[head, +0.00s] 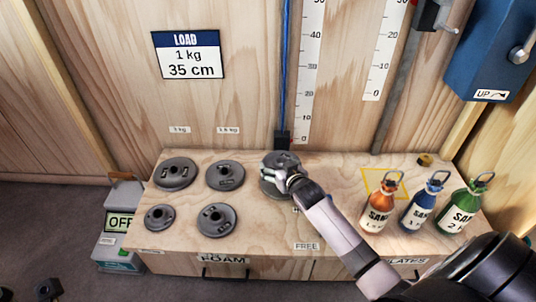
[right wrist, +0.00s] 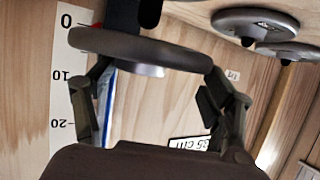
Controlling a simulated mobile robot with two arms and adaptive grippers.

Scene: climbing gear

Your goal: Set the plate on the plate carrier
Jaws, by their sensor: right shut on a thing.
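My right gripper (head: 282,172) is shut on a dark grey round plate (head: 279,157) at the back middle of the bench. In the right wrist view the plate (right wrist: 140,49) spans between the fingers of my right gripper (right wrist: 155,88), with a paler hub on its face. A black block (head: 282,139) on the blue line, seemingly part of the plate carrier, is right behind the plate; whether they touch is unclear. A second grey disc edge (head: 270,191) shows below the gripper, partly hidden. A dark part at the lower left edge seems to be my left gripper (head: 46,289); its jaws are unclear.
Several grey plates, one of them (head: 217,219) nearest, lie flat on the left of the wooden bench (head: 270,240). Orange (head: 379,212), blue (head: 419,212) and green (head: 461,212) sand bottles stand at the right. The ruler wall (head: 306,70) rises behind.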

